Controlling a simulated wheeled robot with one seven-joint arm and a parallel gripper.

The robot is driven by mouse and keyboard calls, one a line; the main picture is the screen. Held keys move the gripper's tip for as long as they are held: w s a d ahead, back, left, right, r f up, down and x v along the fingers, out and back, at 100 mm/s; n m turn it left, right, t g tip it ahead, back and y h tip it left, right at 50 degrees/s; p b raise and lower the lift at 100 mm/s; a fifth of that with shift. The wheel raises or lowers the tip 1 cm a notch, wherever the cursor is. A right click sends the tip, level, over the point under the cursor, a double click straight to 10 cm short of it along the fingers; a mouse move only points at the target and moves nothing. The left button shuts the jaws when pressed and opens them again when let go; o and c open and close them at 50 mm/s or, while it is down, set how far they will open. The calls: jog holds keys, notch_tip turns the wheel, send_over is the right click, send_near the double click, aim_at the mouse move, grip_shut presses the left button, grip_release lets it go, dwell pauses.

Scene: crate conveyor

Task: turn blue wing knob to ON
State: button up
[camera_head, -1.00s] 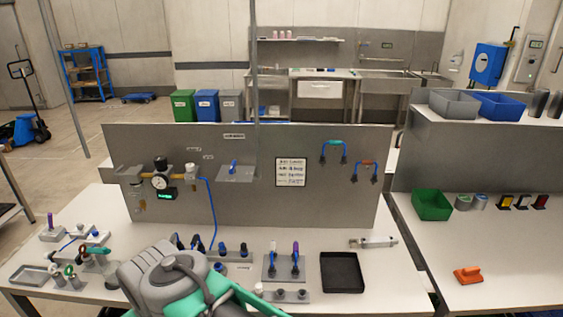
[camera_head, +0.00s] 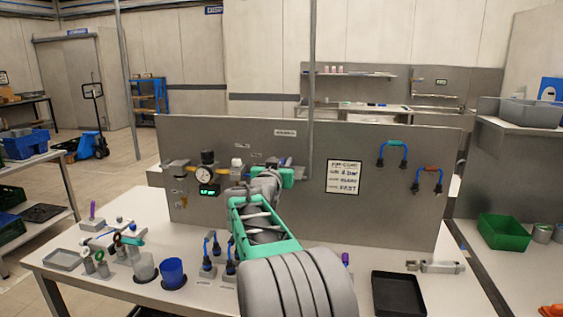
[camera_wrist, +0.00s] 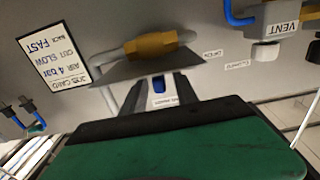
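The blue wing knob (camera_wrist: 158,85) shows in the wrist view between my gripper's fingers, in front of a grey plate (camera_wrist: 120,68) with a brass valve body (camera_wrist: 150,45) behind it.
The upright grey panel (camera_head: 400,215) stands close behind my gripper. A blue cup (camera_head: 173,272) and a black tray (camera_head: 398,294) are on the bench.

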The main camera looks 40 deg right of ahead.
jog(key=shift+x, duration=0.8)
jog(key=shift+a, duration=0.1)
jog(key=shift+c, duration=0.3)
grip_shut()
